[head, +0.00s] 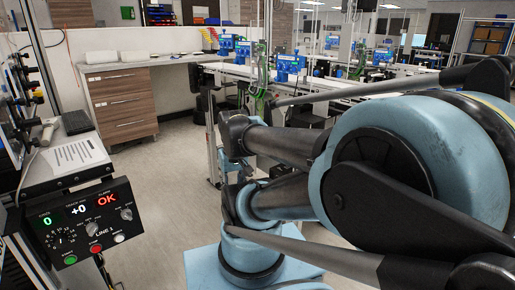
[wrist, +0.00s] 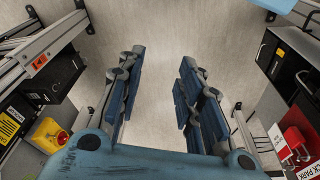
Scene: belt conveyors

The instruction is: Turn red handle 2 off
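In the wrist view, a red handle-like part (wrist: 294,143) stands at the lower right edge, beside a white sign with partly cut-off lettering. A yellow part with a red piece on it (wrist: 50,135) is at the lower left. I cannot read a number 2 on either, so which is red handle 2 is unclear. My gripper (wrist: 162,68) is open and empty, its two blue-grey fingers spread over bare floor, apart from both red parts. In the head view my arm hides the gripper's surroundings, and no red handle can be made out.
A control panel (head: 83,222) with lit displays, knobs and buttons stands at left in the head view. A wooden drawer cabinet (head: 124,105) and conveyor line (head: 240,72) are behind. In the wrist view, metal rails (wrist: 50,45) flank the left; floor is clear between.

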